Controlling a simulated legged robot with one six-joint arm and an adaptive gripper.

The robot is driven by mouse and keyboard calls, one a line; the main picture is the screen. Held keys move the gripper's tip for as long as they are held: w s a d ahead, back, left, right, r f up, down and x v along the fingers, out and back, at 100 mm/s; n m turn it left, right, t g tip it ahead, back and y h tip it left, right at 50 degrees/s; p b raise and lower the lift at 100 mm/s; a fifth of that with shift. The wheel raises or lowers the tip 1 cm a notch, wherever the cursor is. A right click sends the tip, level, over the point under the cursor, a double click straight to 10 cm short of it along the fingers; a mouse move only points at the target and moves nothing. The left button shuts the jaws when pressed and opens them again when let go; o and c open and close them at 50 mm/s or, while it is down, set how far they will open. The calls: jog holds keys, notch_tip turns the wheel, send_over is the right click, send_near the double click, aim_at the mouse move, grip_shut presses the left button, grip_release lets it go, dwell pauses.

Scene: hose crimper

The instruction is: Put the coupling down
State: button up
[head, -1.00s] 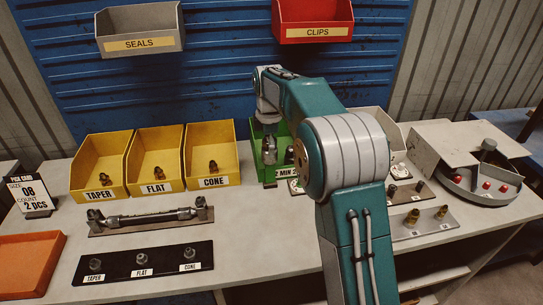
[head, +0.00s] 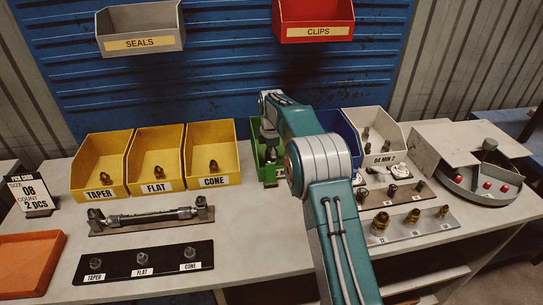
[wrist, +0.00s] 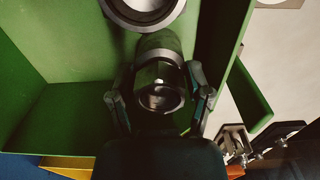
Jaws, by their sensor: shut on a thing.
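My gripper (wrist: 158,96) is shut on a dark, hollow, cylindrical coupling (wrist: 160,49), with one finger on each side of it. The coupling's open end faces the wrist camera. In the wrist view they are inside or just over the green bin (wrist: 60,115), whose walls surround them on the left and right. A second round metal part (wrist: 168,17) shows at the top edge, close to the held coupling. In the head view the gripper is low at the green bin (head: 267,175), partly hidden by my arm. Whether the coupling touches the bin floor I cannot tell.
Yellow bins (head: 101,192) labelled TAPER, FLAT and CONE stand left of the green bin. A blue bin and a white bin (head: 384,159) stand to its right. A plate with brass fittings (head: 441,229) and a round tray (head: 487,197) are further right.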

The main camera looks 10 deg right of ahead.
jog(key=o, duration=1.3)
jog(key=shift+f, duration=0.1)
jog(key=shift+o, duration=0.2)
notch_tip(320, 180, up, 12)
jog(key=shift+r, duration=0.2)
jog(key=s+r+m+t, duration=0.1)
jog(key=s+r+m, duration=0.25)
jog(key=s, duration=0.35)
jog(key=s+d+r+m+t, duration=0.1)
jog(key=s+r+m, duration=0.2)
jog(key=s+r, duration=0.3)
jog(key=s+r+m+t, duration=0.1)
jog(key=s+r+m, duration=0.25)
jog(key=s, duration=0.55)
jog(key=s+f+m+t, duration=0.1)
jog(key=s+f+m, duration=0.1)
jog(key=s, duration=0.5)
jog(key=s+f+m, duration=0.3)
jog(key=s, duration=0.4)
jog(key=s+d+f+m+t, duration=0.1)
jog(key=s+f+m, duration=0.2)
jog(key=s, duration=0.4)
jog(key=shift+f+t, duration=0.3)
jog(key=shift+f, duration=0.05)
